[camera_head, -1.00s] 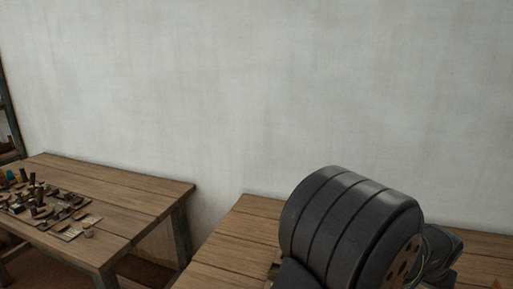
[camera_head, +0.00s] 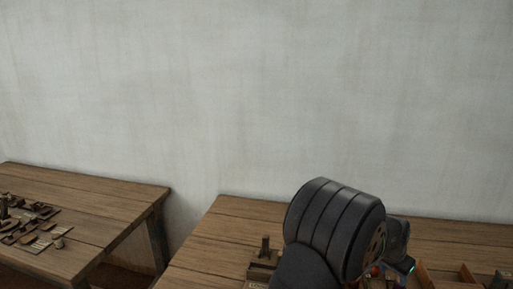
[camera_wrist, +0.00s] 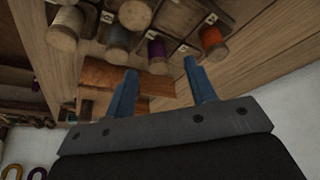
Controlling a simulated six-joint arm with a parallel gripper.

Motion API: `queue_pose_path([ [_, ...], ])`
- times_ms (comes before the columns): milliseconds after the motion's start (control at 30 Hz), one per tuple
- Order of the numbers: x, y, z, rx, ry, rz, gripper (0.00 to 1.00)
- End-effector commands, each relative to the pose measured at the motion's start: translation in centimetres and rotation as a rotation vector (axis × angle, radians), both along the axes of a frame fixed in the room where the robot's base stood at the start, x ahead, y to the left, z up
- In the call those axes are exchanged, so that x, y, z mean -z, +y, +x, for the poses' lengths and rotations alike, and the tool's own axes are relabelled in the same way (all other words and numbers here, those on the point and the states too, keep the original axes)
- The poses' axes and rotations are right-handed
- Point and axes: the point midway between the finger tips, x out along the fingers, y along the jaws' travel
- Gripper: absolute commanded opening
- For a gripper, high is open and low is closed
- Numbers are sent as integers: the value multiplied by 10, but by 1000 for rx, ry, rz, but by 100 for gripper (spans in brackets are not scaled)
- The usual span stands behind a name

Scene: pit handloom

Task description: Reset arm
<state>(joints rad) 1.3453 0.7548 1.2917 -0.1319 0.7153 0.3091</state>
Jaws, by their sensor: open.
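My gripper shows in the wrist view (camera_wrist: 157,95) with two blue fingers spread apart. Nothing is between the fingers. Behind and beyond the fingertips are thread spools on a wooden board, among them an orange spool (camera_wrist: 214,44) and a purple spool (camera_wrist: 157,57). In the head view my dark arm covers part of the right wooden table (camera_head: 208,250), and my gripper is hidden there.
The left wooden table (camera_head: 110,205) holds several small dark pieces (camera_head: 28,220). A gap separates the two tables. A wooden compartment box (camera_head: 447,276) sits at the lower right, beside my arm. A plain pale wall (camera_head: 250,90) stands behind.

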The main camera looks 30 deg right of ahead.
Motion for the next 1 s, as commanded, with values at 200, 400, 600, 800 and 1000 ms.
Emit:
queue_pose_path([
  [200,19,-7,28,-2,1,1,51],
  [400,27,-9,36,0,0,1,51],
  [600,27,-10,37,0,0,0,51],
  [800,27,-9,36,0,0,0,74],
  [1000,27,-9,36,0,0,0,100],
])
